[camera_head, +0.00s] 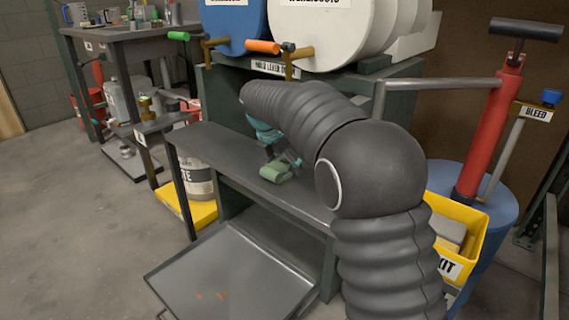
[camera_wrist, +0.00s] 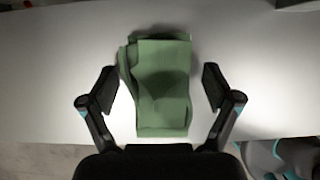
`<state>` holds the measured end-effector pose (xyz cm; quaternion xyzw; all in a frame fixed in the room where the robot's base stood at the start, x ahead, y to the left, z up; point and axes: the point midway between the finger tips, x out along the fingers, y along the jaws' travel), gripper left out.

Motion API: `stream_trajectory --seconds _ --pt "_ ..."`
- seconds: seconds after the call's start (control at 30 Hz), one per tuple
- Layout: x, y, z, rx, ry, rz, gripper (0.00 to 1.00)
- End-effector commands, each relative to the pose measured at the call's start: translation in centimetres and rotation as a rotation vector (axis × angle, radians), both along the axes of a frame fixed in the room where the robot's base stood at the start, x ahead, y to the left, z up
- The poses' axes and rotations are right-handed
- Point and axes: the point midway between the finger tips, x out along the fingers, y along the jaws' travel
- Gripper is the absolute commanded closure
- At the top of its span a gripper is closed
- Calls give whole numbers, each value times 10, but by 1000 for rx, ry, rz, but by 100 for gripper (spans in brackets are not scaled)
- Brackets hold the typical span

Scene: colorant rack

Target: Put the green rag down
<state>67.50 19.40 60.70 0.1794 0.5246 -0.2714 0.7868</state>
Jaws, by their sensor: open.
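The green rag (camera_wrist: 163,85) is a folded cloth lying on the grey shelf (camera_wrist: 50,60) in the wrist view. My gripper (camera_wrist: 160,88) is open, with one finger on each side of the rag and a gap between each finger and the cloth. In the head view the green rag (camera_head: 276,172) lies near the front edge of the dark shelf (camera_head: 225,150) under the drums. My gripper (camera_head: 285,160) is right at the rag there, partly hidden behind my own arm.
A blue drum (camera_head: 235,30) and a white drum (camera_head: 325,35) lie above the shelf. A metal tray (camera_head: 230,280) is below in front. A yellow kit bin (camera_head: 455,235) and red pump (camera_head: 490,130) stand at right. The shelf left of the rag is clear.

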Motion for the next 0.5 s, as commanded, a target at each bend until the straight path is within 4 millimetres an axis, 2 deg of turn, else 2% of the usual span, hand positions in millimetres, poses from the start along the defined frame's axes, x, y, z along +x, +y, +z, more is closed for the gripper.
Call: stream_trajectory --seconds 0.17,0.27,0.5 --pt "0 0 2 1 -1 0 11" --pt "-2 2 11 1 -2 1 11" --pt "-16 13 54 1 -4 2 11"
